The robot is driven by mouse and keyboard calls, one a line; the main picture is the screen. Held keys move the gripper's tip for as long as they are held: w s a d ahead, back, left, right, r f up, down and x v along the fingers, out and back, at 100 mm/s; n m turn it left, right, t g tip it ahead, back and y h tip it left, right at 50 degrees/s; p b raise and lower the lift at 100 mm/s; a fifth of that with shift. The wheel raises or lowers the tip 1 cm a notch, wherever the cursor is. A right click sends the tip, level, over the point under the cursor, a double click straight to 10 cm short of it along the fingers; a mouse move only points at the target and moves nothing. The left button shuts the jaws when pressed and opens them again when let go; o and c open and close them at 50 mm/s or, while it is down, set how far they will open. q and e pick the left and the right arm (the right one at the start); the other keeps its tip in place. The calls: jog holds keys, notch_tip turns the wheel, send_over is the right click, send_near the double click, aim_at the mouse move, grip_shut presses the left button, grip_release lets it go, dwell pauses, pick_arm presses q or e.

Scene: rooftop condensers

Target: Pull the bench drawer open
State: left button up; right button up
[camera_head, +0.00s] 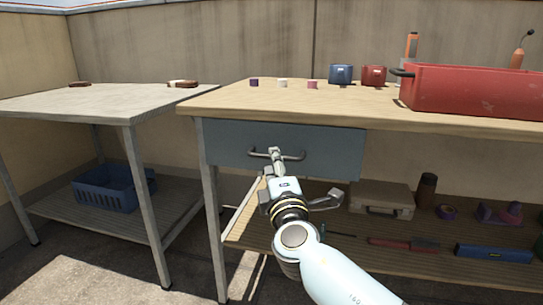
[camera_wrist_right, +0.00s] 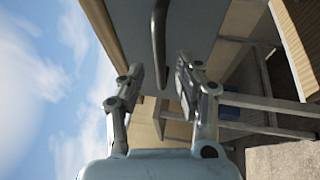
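The bench drawer (camera_head: 335,150) has a flat blue-grey front and sits beneath the wooden bench top; it looks closed. Its dark bar handle (camera_head: 293,156) runs across the front, and in the right wrist view the handle (camera_wrist_right: 158,40) shows as a curved bar. My right gripper (camera_head: 277,160) is at the handle, covering part of it in the head view. In the right wrist view the gripper (camera_wrist_right: 160,72) is open, its fingers on either side of the handle's line with visible gaps; contact is not seen. My left gripper is not in view.
A red bin (camera_head: 475,92), blue (camera_head: 341,74) and red containers and small blocks stand on the bench top. The lower shelf holds a case (camera_head: 381,198) and tools. A grey side table (camera_head: 90,100) with a blue basket (camera_head: 105,190) stands left. The floor before the bench looks clear.

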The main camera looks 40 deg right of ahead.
jog(key=shift+x, duration=1.55)
grip_shut()
